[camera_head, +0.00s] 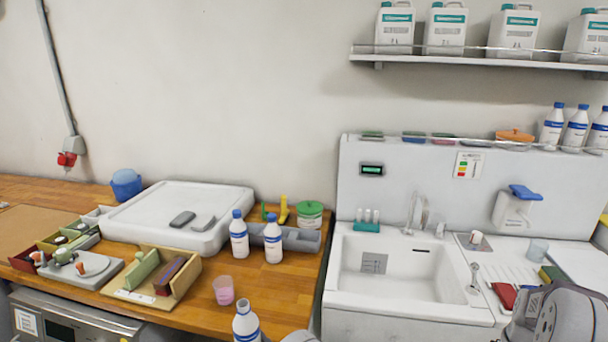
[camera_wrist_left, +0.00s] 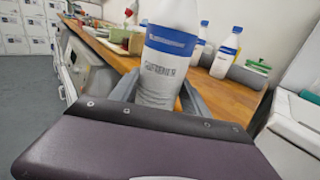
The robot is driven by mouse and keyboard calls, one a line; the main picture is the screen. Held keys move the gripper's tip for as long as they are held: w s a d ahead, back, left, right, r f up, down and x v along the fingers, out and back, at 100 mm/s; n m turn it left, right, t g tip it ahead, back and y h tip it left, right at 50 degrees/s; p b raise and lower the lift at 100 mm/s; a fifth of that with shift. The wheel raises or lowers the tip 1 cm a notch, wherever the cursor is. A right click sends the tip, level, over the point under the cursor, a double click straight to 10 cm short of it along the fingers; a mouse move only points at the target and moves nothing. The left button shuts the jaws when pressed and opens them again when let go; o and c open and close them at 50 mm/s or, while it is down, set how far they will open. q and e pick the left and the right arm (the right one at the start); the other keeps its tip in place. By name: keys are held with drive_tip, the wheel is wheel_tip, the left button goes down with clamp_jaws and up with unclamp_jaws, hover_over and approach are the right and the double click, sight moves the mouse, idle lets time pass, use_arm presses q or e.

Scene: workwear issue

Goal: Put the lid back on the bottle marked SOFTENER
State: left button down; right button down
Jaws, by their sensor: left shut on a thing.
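A white bottle (camera_head: 246,324) with a blue band stands out at the bottom edge of the head view, in front of the counter. Its grey neck is bare, with no lid on it. In the left wrist view the same bottle (camera_wrist_left: 168,68) fills the middle, and its grey print appears to read SOFTENER. My left gripper (camera_wrist_left: 160,103) is shut on this bottle; the dark gripper body hides its near part. I cannot make out a loose lid. My right arm shows at the lower right of the head view, but its fingertips are not visible.
Two blue-capped bottles (camera_head: 239,234) (camera_head: 273,239) stand on the wooden counter (camera_head: 195,318) beside a grey tray. A pink cup (camera_head: 223,290) and a wooden divided box (camera_head: 155,277) are nearer. The white sink (camera_head: 400,304) lies to the right.

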drive_tip(key=shift+a, duration=0.1)
use_arm(q)
drive_tip(key=s+a+f+n+g+y, duration=0.2)
drive_tip(key=s+a+f+g+y, duration=0.1)
drive_tip(key=s+a+f, duration=0.3)
drive_tip(key=shift+s+n, duration=0.4)
drive_tip(key=shift+s, duration=0.3)
use_arm(e)
drive_tip(key=w+a+f+m, duration=0.1)
drive_tip(key=a+m, duration=0.3)
drive_tip(key=a, duration=0.7)
drive_tip(key=w+a+f+m, duration=0.2)
drive_tip(key=a+f+m, duration=0.1)
drive_tip(key=a, duration=0.8)
drive_tip(key=shift+m, duration=0.9)
drive_tip(key=shift+f, duration=0.1)
use_arm(q)
drive_tip(key=w+d+r+m+t+h, duration=0.1)
drive_tip(key=d+m+t+h, duration=0.2)
drive_tip(key=d, duration=1.1)
drive_tip(key=shift+w+d+r+t+h, duration=0.25)
drive_tip(key=shift+w+r+t+h, duration=0.05)
drive_tip(key=shift+w+h, duration=0.1)
